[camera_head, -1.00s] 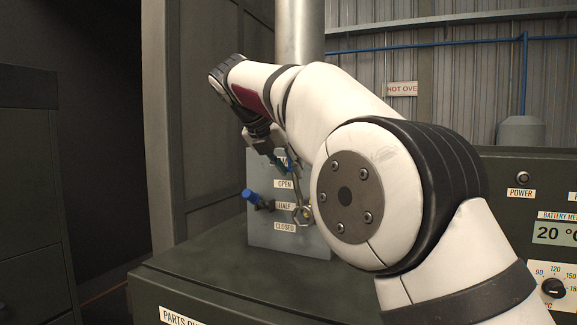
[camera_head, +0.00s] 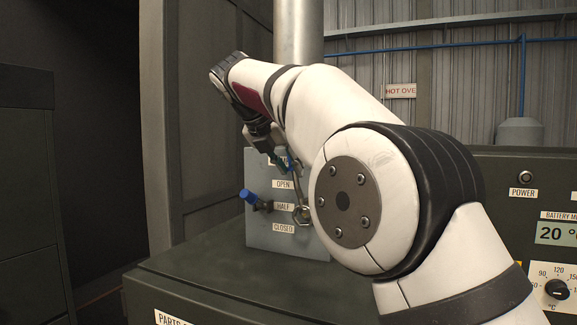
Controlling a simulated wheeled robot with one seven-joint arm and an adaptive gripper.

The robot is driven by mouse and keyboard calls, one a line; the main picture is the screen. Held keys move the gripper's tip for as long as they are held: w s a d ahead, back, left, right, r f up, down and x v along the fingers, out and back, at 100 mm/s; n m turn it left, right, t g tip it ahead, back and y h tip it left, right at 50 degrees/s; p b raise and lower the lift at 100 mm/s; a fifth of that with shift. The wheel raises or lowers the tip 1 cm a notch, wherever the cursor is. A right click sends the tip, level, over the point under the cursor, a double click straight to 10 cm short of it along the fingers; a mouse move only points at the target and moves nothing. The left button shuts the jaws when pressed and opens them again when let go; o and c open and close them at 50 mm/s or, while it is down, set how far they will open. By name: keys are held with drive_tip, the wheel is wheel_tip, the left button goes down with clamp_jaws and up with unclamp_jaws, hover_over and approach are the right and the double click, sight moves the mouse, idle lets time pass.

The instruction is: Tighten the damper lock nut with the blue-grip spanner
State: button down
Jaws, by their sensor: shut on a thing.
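The damper panel (camera_head: 263,236) is a grey upright plate with labels reading OPEN, HALF and CLOSED. A damper lever with a blue knob (camera_head: 249,195) sticks out to its left, level with about the HALF label. My gripper (camera_head: 279,158) is in front of the panel's upper part, shut on the blue-grip spanner (camera_head: 297,188). The spanner hangs down, slightly tilted, with its head (camera_head: 301,214) beside the HALF label, at the lock nut's place. The nut is too small and covered to make out, so I cannot tell how the head sits on it. My arm hides the panel's right side.
The panel stands on a dark green cabinet (camera_head: 215,275), with a metal pipe (camera_head: 299,30) rising behind. A control box (camera_head: 510,170) with a POWER button, display and dial is at the right. A dark post (camera_head: 165,120) stands at the left.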

drive_tip(key=shift+w, duration=0.15)
drive_tip(key=shift+w+d+b, duration=0.15)
drive_tip(key=shift+w+b, duration=0.15)
drive_tip(key=shift+b, duration=0.05)
drive_tip(key=shift+w+d, duration=0.15)
drive_tip(key=shift+w, duration=0.1)
idle(0.7)
drive_tip(key=shift+w+d+b, duration=0.1)
drive_tip(key=shift+w+b, duration=0.25)
drive_tip(key=shift+w, duration=0.05)
drive_tip(key=shift+w+d, duration=0.2)
drive_tip(key=shift+w, duration=0.25)
idle(0.4)
